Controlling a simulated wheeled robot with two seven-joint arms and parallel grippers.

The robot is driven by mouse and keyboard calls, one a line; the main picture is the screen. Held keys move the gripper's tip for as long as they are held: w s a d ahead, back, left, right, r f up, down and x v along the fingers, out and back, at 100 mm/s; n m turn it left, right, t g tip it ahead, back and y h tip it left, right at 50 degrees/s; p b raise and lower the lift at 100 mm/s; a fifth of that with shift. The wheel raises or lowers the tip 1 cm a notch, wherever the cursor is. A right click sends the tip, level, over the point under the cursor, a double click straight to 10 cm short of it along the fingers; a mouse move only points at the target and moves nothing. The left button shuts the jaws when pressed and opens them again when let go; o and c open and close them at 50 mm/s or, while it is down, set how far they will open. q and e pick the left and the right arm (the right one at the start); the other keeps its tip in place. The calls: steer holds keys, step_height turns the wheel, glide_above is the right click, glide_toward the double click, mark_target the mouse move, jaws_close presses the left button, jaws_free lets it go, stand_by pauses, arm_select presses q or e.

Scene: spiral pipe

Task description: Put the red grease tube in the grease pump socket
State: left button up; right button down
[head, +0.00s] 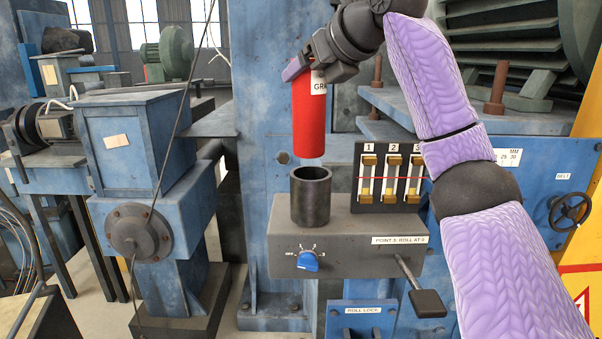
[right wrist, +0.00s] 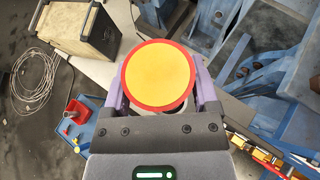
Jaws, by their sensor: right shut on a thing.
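The red grease tube (head: 308,120) hangs upright in the head view, with a white label partly reading "GR" near its top. My right gripper (head: 300,70) is shut on its upper end. In the right wrist view the tube's round yellow end (right wrist: 158,75) with a red rim sits between the two purple fingers. The grease pump socket (head: 311,200) is a dark open cylinder on a grey box. The tube's lower end is just above the socket's mouth, roughly in line with it and apart from it. My left gripper is not in view.
The grey box (head: 345,235) carries a blue knob (head: 308,260) and a pedal-like lever (head: 427,302). A panel with three yellow gauges (head: 391,178) stands right of the socket. A blue machine column (head: 262,130) rises behind. Space left of the socket is fairly clear.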

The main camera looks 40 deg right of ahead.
mark_target(321, 122)
step_height(321, 122, down, 4)
steer(key=shift+s+d+f, duration=0.15)
step_height(321, 122, down, 4)
steer(key=shift+r+b, duration=0.1)
steer(key=shift+b, duration=0.65)
steer(key=shift+f, duration=0.25)
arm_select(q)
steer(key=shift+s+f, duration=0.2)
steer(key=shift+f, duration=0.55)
